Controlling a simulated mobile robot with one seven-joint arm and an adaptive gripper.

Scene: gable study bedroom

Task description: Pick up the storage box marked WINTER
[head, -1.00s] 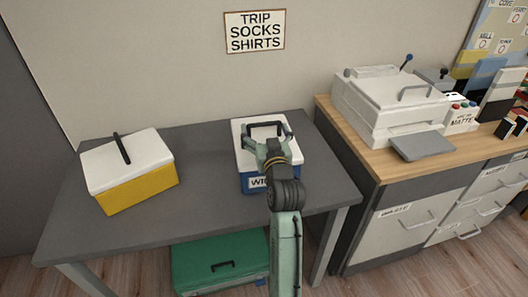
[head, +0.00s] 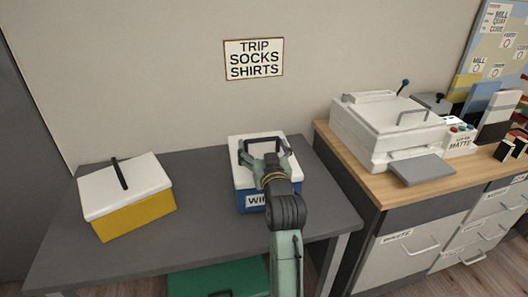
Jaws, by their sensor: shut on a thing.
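The storage box (head: 241,178) has a white lid, a blue body and a dark handle, and is at the grey table (head: 207,202). Its front label (head: 256,201) shows "WI"; the rest is hidden behind my arm. My gripper (head: 266,160) is over the lid, shut on the box's handle (head: 247,147). The box is level. I cannot tell whether its underside touches the table, as my arm covers part of its front.
A yellow box with a white lid (head: 128,196) stands at the table's left. A green case (head: 217,280) is under the table. A white printer (head: 385,128) sits on the wooden-topped cabinet at right. A wall sign (head: 254,59) reads TRIP SOCKS SHIRTS.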

